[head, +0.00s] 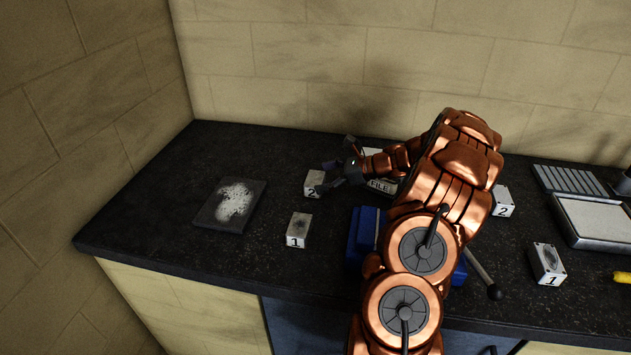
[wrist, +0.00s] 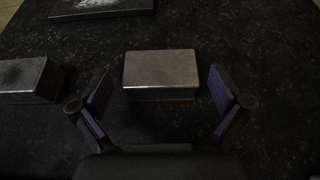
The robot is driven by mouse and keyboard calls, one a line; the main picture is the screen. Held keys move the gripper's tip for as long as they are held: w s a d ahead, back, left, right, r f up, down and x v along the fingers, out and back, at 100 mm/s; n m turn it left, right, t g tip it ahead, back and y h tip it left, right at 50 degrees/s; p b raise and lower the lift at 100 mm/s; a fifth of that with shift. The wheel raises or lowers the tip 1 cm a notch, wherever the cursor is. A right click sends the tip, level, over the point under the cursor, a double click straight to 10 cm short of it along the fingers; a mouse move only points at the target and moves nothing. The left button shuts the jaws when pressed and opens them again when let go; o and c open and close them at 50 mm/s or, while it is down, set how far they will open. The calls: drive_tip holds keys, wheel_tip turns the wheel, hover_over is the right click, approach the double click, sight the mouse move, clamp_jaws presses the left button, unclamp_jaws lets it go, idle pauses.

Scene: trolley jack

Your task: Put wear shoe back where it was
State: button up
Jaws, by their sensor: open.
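No label in view names a wear shoe; small numbered metal blocks could be it. A block marked 2 (head: 314,184) stands on the dark bench just left of my gripper (head: 342,174). In the wrist view a plain grey-topped block (wrist: 160,70) with an orange-brown lower edge sits centred between the fingertips of my gripper (wrist: 160,92), with a gap on both sides. My gripper is open and empty. A block marked 1 (head: 298,230), with a dark smudge on top, stands nearer the front edge; it shows at left in the wrist view (wrist: 28,80).
A dark plate with a white smear (head: 229,204) lies further left. A FILE-labelled item (head: 381,185) and a blue vise-like body (head: 362,236) are partly behind my arm. More blocks, marked 2 (head: 503,202) and 1 (head: 546,264), and a tray (head: 597,222) stand right.

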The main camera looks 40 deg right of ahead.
drive_tip(key=b+v, duration=0.2)
drive_tip(key=v, duration=0.7)
drive_tip(key=shift+s+d, duration=0.1)
drive_tip(key=shift+s, duration=0.1)
drive_tip(key=a+r+n+g+y, duration=0.15)
drive_tip(key=a+n, duration=0.25)
drive_tip(key=a, duration=0.5)
drive_tip(key=a+r+n+g, duration=0.2)
drive_tip(key=a+n+g, duration=0.1)
drive_tip(key=a, duration=0.6)
drive_tip(key=s+a+n+g+h, duration=0.2)
drive_tip(key=s+a+n+g, duration=0.4)
drive_tip(key=a, duration=0.7)
drive_tip(key=s+a+n+g+h, duration=0.1)
drive_tip(key=s+a+n+h, duration=0.1)
drive_tip(key=s+a+n, duration=0.3)
drive_tip(key=s+a+n+h, duration=0.2)
drive_tip(key=s+n, duration=0.1)
drive_tip(key=s, duration=0.4)
drive_tip(key=s+d+f+n+h, duration=0.1)
drive_tip(key=s+n+h, duration=0.1)
drive_tip(key=s, duration=0.4)
drive_tip(key=s+d+f+n+h, duration=0.1)
drive_tip(key=s+n+h, duration=0.1)
drive_tip(key=s+n, duration=0.2)
drive_tip(key=shift+s+d+f+n, duration=0.3)
drive_tip(key=shift+s+d+f, duration=0.1)
drive_tip(key=shift+s, duration=0.75)
drive_tip(key=shift+h, duration=0.25)
